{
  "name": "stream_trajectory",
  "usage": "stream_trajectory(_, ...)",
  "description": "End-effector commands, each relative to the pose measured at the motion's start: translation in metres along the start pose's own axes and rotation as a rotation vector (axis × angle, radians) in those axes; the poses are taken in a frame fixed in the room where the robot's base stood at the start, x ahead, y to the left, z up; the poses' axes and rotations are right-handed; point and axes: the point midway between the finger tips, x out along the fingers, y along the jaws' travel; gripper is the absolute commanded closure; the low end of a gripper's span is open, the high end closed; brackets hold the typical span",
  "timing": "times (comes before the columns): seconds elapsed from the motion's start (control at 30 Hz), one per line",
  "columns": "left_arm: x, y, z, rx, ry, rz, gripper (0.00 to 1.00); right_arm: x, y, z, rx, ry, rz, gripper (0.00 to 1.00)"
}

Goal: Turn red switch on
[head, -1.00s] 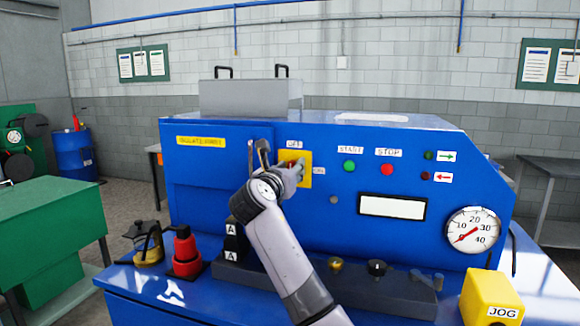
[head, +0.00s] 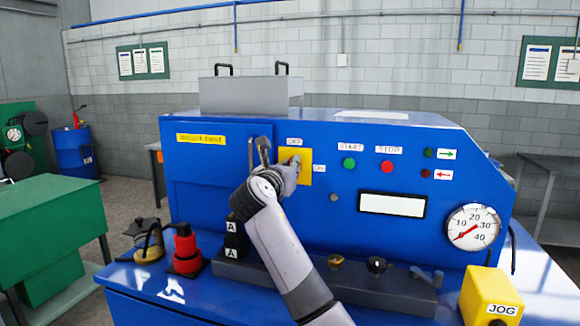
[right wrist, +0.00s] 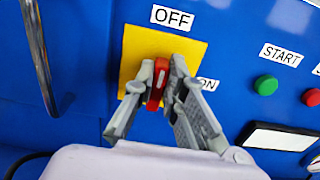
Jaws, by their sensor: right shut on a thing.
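The red switch (right wrist: 158,84) sits on a yellow plate (right wrist: 135,48) on the blue machine's front. An OFF label (right wrist: 172,17) is above the plate and an ON label (right wrist: 208,84) is at its right, partly hidden by a finger. In the right wrist view my right gripper (right wrist: 162,78) is shut on the switch handle, one finger on each side. The handle looks close to upright, leaning slightly. In the head view my right gripper (head: 288,172) covers the switch on the yellow plate (head: 304,169). My left gripper is not in view.
A metal door handle (head: 262,152) stands out just left of the plate. The green start button (head: 349,163) and red stop button (head: 387,167) are to the right. A ledge (head: 385,294) with knobs and a yellow JOG box (head: 490,297) are below.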

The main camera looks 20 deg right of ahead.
Motion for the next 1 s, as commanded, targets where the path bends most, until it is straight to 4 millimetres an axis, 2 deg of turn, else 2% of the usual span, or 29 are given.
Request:
stream_trajectory(0.27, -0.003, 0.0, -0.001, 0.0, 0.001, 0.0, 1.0, 0.0, 0.0, 0.0, 0.032, 0.001, 0.0, 1.0)
stream_trajectory(0.47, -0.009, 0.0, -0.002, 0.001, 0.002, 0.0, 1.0, 0.0, -0.002, 0.001, 0.131, 0.002, 0.0, 1.0)
stream_trajectory(1.0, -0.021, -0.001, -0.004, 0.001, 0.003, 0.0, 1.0, 0.0, -0.008, -0.003, 0.622, 0.002, -0.001, 1.0)
